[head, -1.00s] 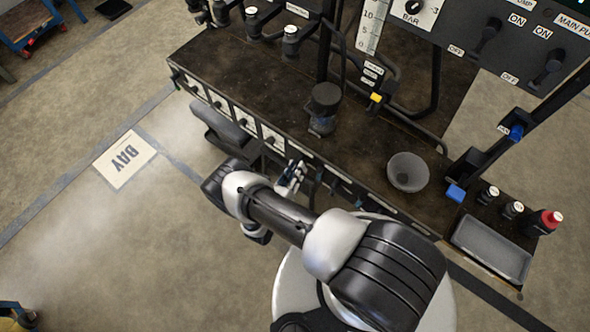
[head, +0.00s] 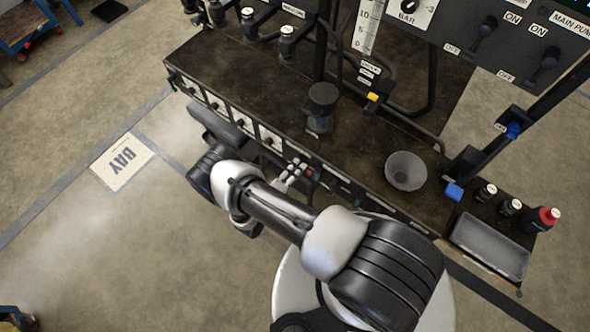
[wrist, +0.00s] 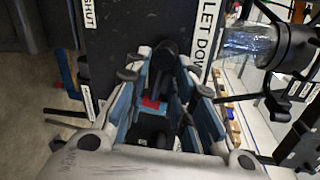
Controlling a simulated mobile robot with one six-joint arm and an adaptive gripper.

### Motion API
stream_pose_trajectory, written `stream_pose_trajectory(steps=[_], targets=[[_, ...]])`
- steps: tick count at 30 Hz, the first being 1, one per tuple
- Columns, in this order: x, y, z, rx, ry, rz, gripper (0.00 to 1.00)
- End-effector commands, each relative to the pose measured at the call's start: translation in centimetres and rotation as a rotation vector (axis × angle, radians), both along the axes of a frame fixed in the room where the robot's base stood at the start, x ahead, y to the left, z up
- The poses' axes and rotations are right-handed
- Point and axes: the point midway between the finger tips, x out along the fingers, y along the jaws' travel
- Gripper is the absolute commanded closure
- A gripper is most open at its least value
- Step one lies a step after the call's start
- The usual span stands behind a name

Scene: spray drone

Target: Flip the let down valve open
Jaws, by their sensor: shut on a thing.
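The let down valve (wrist: 166,62) shows in the wrist view as a dark lever with a rounded end, in front of a dark panel labelled "LET DOW…" and "SHUT". My gripper (wrist: 165,84), with blue-lined fingers, is around the lever and shut on it. A small red part shows lower between the fingers. The fingers hide the lever's lower end. In the head view my gripper (head: 292,171) is at the bench's front face, where the valve itself is too small to make out.
A clear jar (wrist: 250,40) with a black fitting is right of the panel in the wrist view. On the bench (head: 225,65) are a black-capped jar (head: 321,105), a grey bowl (head: 405,171) and a tray (head: 490,247). The floor at left is mostly clear.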

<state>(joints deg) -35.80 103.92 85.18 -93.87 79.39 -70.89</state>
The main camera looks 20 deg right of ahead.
Motion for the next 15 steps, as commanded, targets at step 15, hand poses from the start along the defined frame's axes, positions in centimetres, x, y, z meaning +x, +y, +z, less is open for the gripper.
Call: stream_pose_trajectory(steps=[15], targets=[[0.02, 0.06, 0.23, -0.103, 0.147, 0.001, 1.00]])
